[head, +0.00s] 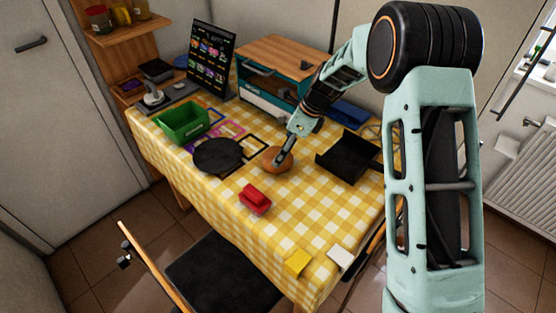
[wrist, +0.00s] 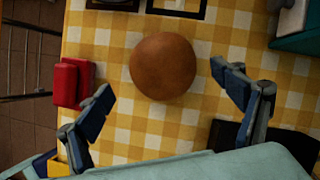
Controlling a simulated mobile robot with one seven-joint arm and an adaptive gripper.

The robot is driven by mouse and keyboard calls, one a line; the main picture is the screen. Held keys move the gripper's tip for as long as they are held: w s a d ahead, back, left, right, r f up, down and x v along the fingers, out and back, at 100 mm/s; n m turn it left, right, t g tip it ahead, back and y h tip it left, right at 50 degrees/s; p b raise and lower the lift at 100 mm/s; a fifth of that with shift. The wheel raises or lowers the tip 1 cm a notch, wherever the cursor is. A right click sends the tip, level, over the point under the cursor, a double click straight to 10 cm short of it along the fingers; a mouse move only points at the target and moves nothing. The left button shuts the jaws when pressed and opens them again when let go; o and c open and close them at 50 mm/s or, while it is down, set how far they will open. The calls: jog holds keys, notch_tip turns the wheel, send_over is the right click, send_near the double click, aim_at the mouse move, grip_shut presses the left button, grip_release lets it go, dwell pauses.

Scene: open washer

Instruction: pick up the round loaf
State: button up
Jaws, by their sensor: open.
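The round loaf (head: 271,158) is brown and lies on the yellow checked tablecloth, right of the black pan. In the head view my gripper (head: 283,163) is over it and hides part of it. In the wrist view the whole loaf (wrist: 163,66) shows from above, upper centre. My gripper (wrist: 163,78) is open there, with one blue-padded finger to the left of the loaf and one to the right. Cloth shows between the loaf and each finger, and nothing is held. How high the fingertips are above the cloth I cannot tell.
A black round pan (head: 217,154) and a green bin (head: 183,122) stand left of the loaf. A black tray (head: 347,156) is to its right. A red object (head: 255,199) lies in front, also seen in the wrist view (wrist: 70,84). Cloth around the loaf is bare.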

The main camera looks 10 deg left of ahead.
jog(key=x, duration=0.6)
jog(key=shift+w, duration=0.15)
jog(key=shift+r, duration=0.1)
jog(key=shift+c, duration=0.3)
jog(key=c, duration=1.4)
jog(key=shift+r, duration=0.1)
